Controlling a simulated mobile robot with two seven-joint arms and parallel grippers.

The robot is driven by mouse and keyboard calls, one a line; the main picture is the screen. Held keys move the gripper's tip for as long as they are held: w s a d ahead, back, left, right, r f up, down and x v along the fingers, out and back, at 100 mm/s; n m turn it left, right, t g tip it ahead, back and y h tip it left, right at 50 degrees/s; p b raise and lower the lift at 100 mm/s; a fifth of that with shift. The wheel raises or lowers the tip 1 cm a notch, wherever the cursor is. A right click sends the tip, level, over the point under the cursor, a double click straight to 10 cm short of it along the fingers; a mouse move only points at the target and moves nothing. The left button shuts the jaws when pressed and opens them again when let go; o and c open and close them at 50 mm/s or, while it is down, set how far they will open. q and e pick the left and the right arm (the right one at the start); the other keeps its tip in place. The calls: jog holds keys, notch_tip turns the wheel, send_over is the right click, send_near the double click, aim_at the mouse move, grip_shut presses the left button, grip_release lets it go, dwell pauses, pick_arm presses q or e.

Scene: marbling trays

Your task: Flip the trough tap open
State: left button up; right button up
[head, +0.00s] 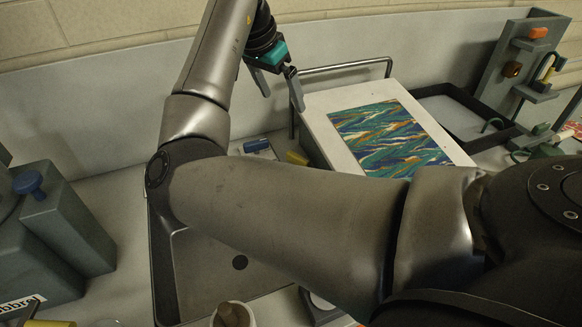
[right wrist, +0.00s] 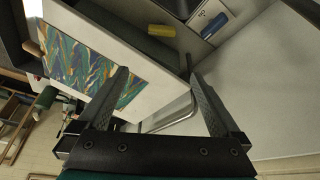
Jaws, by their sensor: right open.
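My right gripper (head: 281,88) is open and empty in the air at the back, left of the slanted white board. In the right wrist view its two fingers (right wrist: 158,78) are spread with nothing between them. Below it, a small white plate with a blue part (head: 257,146) lies beside a yellow block (head: 297,158). Both also show in the right wrist view, the blue part (right wrist: 215,27) and the yellow block (right wrist: 160,31). I cannot tell which part is the trough tap. The shallow grey trough (head: 185,262) is largely hidden behind my right arm. My left gripper is not seen.
A slanted white board (head: 318,110) bears a marbled sheet (head: 392,138), with a metal rail (head: 345,68) behind it. A grey box with a blue knob (head: 30,184) stands at left. A dark tray (head: 455,112) and grey stand (head: 520,60) are at right.

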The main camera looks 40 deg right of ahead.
jog(key=b, duration=0.5)
send_near(297, 157)
jog(key=b+x, duration=0.3)
jog(key=x, duration=0.5)
jog(key=shift+d+f+b, duration=0.15)
jog(key=shift+f+b, duration=0.1)
jog(key=shift+b, duration=0.05)
jog(key=shift+d+f, duration=0.15)
jog(key=shift+f, duration=0.15)
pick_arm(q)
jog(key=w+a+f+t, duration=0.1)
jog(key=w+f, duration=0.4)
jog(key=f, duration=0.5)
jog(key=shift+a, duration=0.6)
pick_arm(e)
jog(key=shift+c, duration=0.2)
